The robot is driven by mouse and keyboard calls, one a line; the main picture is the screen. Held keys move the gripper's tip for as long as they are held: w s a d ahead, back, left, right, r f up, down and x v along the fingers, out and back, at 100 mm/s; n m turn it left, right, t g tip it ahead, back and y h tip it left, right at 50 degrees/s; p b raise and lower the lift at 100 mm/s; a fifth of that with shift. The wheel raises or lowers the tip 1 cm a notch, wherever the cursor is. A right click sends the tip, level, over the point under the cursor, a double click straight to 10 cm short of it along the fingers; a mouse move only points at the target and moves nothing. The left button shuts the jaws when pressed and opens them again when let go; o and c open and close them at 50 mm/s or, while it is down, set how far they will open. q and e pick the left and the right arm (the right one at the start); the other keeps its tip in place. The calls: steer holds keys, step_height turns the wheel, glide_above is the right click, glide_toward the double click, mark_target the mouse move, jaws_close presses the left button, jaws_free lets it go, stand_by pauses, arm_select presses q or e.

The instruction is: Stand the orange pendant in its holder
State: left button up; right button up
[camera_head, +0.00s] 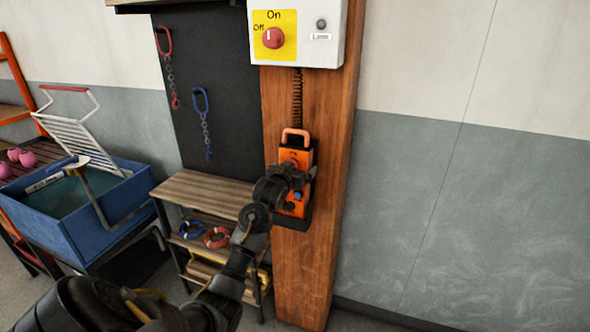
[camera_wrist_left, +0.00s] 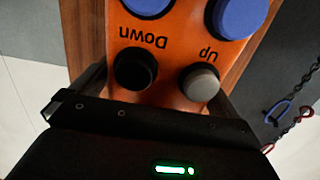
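The orange pendant (camera_head: 297,156) stands upright against the wooden post, with its orange loop handle on top. Its buttons, with "Up" and "Down" labels, show close up in the left wrist view (camera_wrist_left: 172,62). A dark holder (camera_head: 306,218) shows at the pendant's lower end; whether the pendant is fully seated in it cannot be told. My left gripper (camera_head: 291,177) is across the pendant's middle. In the left wrist view its fingers (camera_wrist_left: 160,95) lie along both sides of the orange body and look shut on it. My right gripper is not in view.
The wooden post (camera_head: 308,275) carries a switch box (camera_head: 297,32) above, with a coiled cable below it. A wooden shelf (camera_head: 205,190) and blue tub (camera_head: 80,205) stand to the left. Chains hang on the dark board (camera_head: 222,110). The wall at right is clear.

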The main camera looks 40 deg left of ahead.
arm_select(q)
steer(key=b+v, duration=0.1)
steer(key=v, duration=1)
steer(key=shift+b, duration=0.35)
steer(key=shift+w, duration=0.1)
